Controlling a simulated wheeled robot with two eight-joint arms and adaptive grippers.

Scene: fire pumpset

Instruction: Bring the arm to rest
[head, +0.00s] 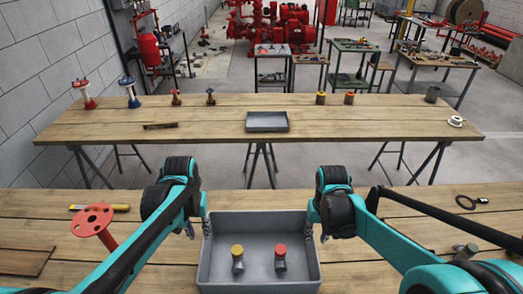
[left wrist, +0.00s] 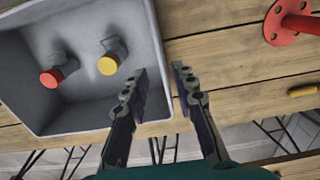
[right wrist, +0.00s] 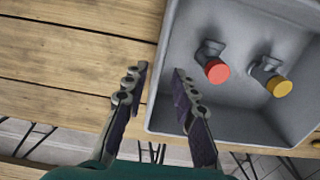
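A grey tray (head: 260,282) stands on the near wooden table between my two arms. Inside it stand a yellow-capped fitting (head: 238,258) and a red-capped fitting (head: 280,257), apart from each other. My left gripper (head: 198,228) is at the tray's left wall. In the left wrist view its fingers (left wrist: 159,72) are apart, one on each side of the wall line, with nothing held. My right gripper (head: 317,229) is at the tray's right wall. In the right wrist view its fingers (right wrist: 160,72) are likewise apart and empty. Whether either touches the rim, I cannot tell.
On the near table lie a red flanged part (head: 93,220), a yellow-handled tool (head: 98,207), a black ring-shaped tool (head: 471,202) and a grey fitting (head: 466,251). The far table (head: 350,120) holds a small grey tray (head: 267,122) and several valves and fittings.

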